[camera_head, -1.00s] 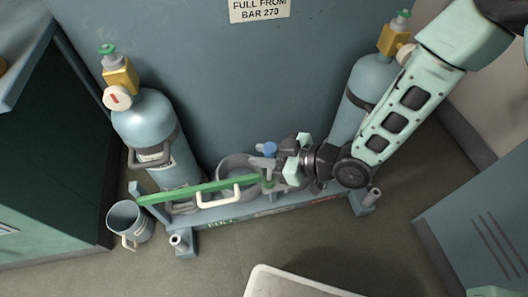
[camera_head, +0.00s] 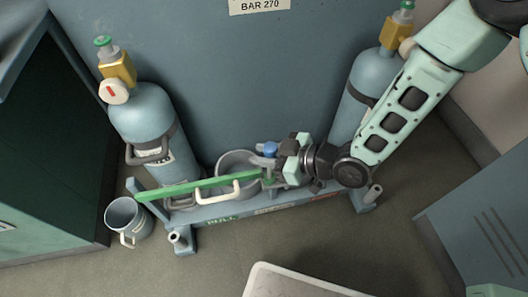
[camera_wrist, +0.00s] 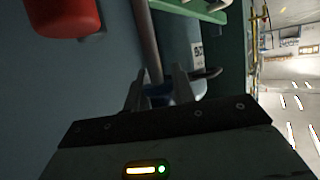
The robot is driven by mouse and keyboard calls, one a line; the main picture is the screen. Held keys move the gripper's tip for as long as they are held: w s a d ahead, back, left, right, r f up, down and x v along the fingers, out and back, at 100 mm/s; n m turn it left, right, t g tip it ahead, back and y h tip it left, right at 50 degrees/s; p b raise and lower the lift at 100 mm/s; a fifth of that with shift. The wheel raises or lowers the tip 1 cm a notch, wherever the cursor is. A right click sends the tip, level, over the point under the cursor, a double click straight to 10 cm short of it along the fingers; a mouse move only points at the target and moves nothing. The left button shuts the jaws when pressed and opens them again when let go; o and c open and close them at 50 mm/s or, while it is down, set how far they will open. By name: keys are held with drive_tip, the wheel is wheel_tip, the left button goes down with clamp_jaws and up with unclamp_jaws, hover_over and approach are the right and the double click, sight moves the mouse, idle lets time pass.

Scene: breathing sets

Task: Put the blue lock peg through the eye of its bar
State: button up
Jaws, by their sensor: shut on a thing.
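The blue lock peg (camera_head: 270,149) is at my gripper (camera_head: 277,156), over the right end of the green bar (camera_head: 190,188). My gripper is shut on it; in the wrist view blue (camera_wrist: 159,91) shows between the two fingers (camera_wrist: 158,84). The bar lies across the front of the low blue rack and carries a white handle (camera_head: 218,194). The peg's lower part and the bar's eye are hard to make out beside the fingers, so I cannot tell whether the peg is in the eye.
A gas cylinder stands at the rack's left (camera_head: 150,125) and another at its right (camera_head: 355,95), behind my arm. An empty grey ring (camera_head: 232,160) sits between them. A grey bucket (camera_head: 124,218) stands on the floor at left. A pale tray top (camera_head: 290,283) is at the front.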

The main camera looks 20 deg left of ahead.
drive_tip(key=o, duration=1.1)
drive_tip(key=shift+c, duration=0.2)
drive_tip(key=shift+d, duration=0.1)
drive_tip(key=p+v, duration=0.5)
drive_tip(key=v, duration=1.2)
drive_tip(key=shift+p, duration=0.3)
drive_tip(key=shift+w+d, duration=0.15)
